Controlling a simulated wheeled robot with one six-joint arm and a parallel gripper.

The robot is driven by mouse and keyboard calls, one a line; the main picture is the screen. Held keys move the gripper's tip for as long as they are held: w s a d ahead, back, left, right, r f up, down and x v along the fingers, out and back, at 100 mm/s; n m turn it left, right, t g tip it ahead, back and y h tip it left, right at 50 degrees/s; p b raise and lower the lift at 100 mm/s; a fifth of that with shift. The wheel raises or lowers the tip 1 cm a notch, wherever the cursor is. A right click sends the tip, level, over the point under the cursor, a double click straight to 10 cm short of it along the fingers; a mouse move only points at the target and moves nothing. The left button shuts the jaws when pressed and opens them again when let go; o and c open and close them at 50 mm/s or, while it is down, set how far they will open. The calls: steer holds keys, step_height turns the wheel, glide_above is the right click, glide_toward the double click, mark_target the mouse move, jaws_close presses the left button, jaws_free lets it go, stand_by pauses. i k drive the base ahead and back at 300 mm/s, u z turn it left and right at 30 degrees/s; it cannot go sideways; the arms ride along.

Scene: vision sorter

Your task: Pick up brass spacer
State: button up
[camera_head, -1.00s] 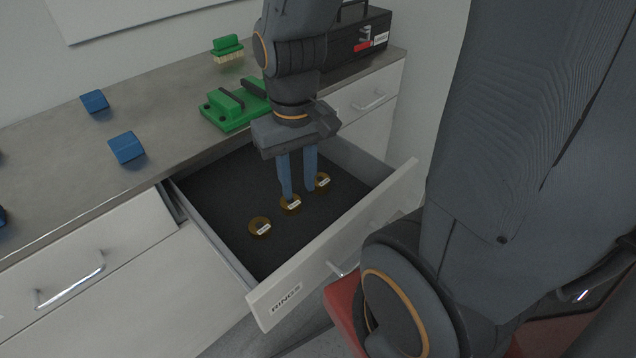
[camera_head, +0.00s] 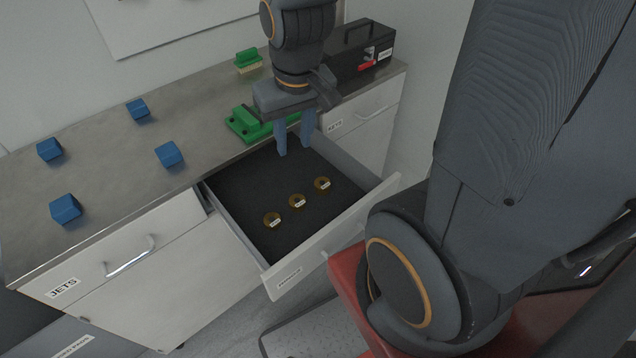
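Three brass rings with small white labels lie in a row on the dark floor of an open drawer (camera_head: 235,235): a left one (camera_head: 272,219), a middle one (camera_head: 297,201) and a right one (camera_head: 322,183). The label writing is too small to read, so I cannot tell which ring is the brass spacer. My gripper (camera_head: 296,150) points down over the back part of the drawer, behind the rings in the picture. Its two blue fingers are apart with nothing between them.
A green fixture (camera_head: 242,124) sits on the counter just behind my gripper. A black toolbox (camera_head: 350,52) and a green brush (camera_head: 248,58) stand farther back. Several blue blocks (camera_head: 169,154) lie on the counter at left. A closed drawer labelled JETS (camera_head: 150,240) is left of the open one.

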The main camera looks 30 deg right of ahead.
mark_target(322, 185)
steer(key=u, duration=1.85)
steer(key=k, duration=0.95)
steer(key=z, duration=1.4)
steer(key=i, duration=0.5)
